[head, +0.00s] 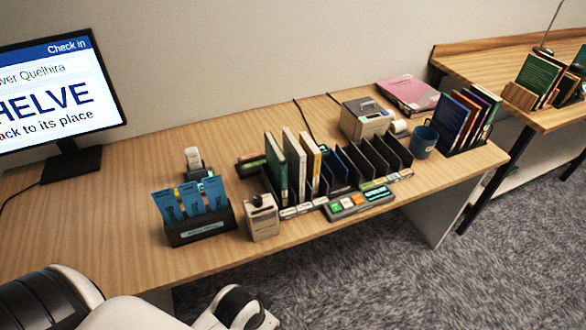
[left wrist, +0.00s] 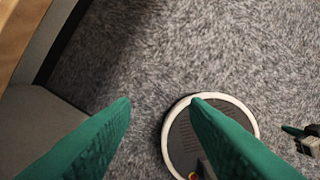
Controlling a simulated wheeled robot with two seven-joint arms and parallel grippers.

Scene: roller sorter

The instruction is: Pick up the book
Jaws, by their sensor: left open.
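Several books stand on the wooden desk. A green book (head: 276,167), a pale grey book (head: 294,163) and a yellow-spined book (head: 311,165) stand upright in the left part of a black slotted rack (head: 378,157). More books (head: 458,120) lean in a holder at the desk's right end. A pink book (head: 408,94) lies flat at the back. I cannot tell which one the task means. My left gripper (left wrist: 160,103) is open and empty in the left wrist view, over grey carpet and away from the books. Its fingers do not show in the head view. My right gripper is not clearly seen.
A monitor (head: 60,90) stands left; a printer (head: 366,117) and mug (head: 423,141) stand right. The desk's front-left top is clear.

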